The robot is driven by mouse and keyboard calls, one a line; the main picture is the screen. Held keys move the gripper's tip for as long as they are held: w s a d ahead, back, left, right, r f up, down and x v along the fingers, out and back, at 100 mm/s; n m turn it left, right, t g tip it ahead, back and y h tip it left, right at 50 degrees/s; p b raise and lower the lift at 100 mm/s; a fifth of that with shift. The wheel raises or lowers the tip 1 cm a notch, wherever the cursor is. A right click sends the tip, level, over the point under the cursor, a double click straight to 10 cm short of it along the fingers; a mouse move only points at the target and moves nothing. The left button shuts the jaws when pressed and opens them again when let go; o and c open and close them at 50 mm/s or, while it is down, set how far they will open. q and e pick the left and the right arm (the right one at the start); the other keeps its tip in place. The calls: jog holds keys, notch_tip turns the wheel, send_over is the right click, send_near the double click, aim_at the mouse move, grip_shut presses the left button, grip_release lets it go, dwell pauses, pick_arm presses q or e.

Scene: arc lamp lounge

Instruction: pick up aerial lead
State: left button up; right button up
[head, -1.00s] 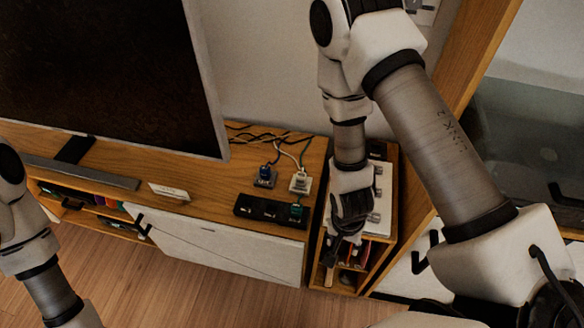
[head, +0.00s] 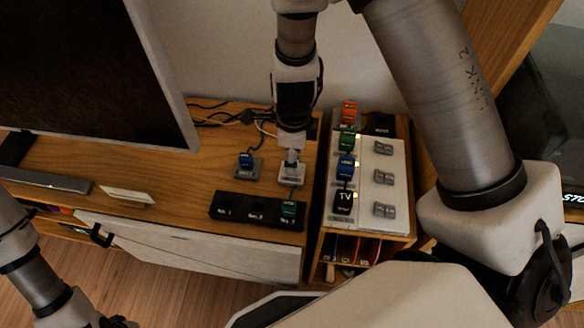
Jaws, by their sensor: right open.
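A pale plug (head: 291,177) stands on a light block on the cabinet top, with a white cable behind it. It looks like the aerial lead, but I cannot read a label on it. My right gripper (head: 291,155) points down right over it, open; its fingers hide the plug's upper part, and I cannot tell whether they touch it. A blue plug (head: 246,160) sits on a grey block to its left. My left gripper (head: 118,322) is only partly in view at the bottom edge, its jaws unclear.
A black socket strip (head: 235,208) with a green plug (head: 289,209) lies in front. To the right, a white panel (head: 385,160) has grey clips, beside a row of orange, green, blue and black TV-labelled plugs. The television (head: 80,70) stands at left. Dark cables run behind.

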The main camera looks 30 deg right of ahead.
jog(key=f, duration=0.2)
jog(key=f+b, duration=0.1)
jog(key=shift+w+f, duration=0.2)
jog(key=shift+f, duration=0.15)
jog(key=shift+r, duration=0.15)
jog(key=shift+c, duration=0.3)
grip_shut()
